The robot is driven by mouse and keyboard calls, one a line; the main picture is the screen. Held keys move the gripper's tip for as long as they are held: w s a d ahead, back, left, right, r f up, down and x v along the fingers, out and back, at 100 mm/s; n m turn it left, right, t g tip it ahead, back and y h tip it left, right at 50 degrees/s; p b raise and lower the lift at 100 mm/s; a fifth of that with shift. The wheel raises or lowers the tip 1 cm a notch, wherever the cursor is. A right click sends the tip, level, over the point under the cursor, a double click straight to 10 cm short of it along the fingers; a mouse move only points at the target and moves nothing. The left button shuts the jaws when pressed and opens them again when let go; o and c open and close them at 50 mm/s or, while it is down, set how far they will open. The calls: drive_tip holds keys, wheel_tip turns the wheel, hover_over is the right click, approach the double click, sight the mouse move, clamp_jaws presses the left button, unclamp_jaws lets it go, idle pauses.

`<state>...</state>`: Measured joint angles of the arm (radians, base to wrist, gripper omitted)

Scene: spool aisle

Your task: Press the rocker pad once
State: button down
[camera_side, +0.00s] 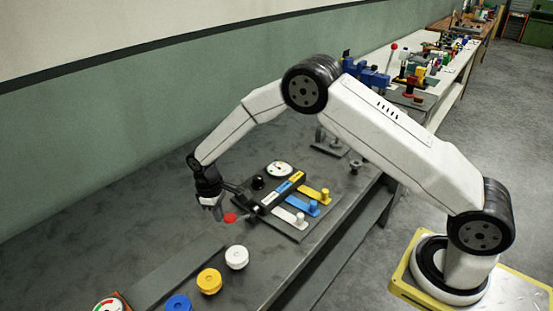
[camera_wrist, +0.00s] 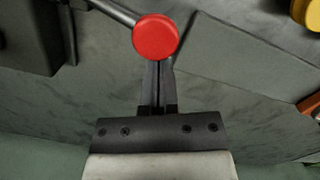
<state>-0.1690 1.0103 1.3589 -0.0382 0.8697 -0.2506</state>
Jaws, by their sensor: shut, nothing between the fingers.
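A round red pad (camera_side: 230,217) sits at the end of a grey rod beside the dark lever block (camera_side: 276,192); I take it to be the rocker pad. In the wrist view the red pad (camera_wrist: 156,37) is at the top centre, with its rod running to the upper left. My gripper (camera_side: 219,214) points down just left of the pad in the side view. In the wrist view my gripper (camera_wrist: 155,70) has its fingers together and empty, with their tips at the pad's lower edge. I cannot tell whether they touch it.
White (camera_side: 237,257), yellow (camera_side: 209,281) and blue (camera_side: 178,303) knobs stand nearer. A flat grey strip (camera_side: 176,270) lies beside them. Bare bench lies left of my gripper.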

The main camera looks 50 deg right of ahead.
drive_tip(key=shift+w+a+r, duration=0.15)
drive_tip(key=shift+w, duration=0.1)
drive_tip(key=shift+r, duration=0.15)
drive_tip(key=shift+w+r, duration=0.1)
drive_tip(key=shift+r, duration=0.45)
wheel_tip(320, 180, up, 6)
drive_tip(key=shift+w+a+r, duration=0.2)
drive_tip(key=shift+w, duration=0.05)
drive_tip(key=shift+s+d, duration=0.1)
drive_tip(key=shift+s, duration=0.05)
idle(0.5)
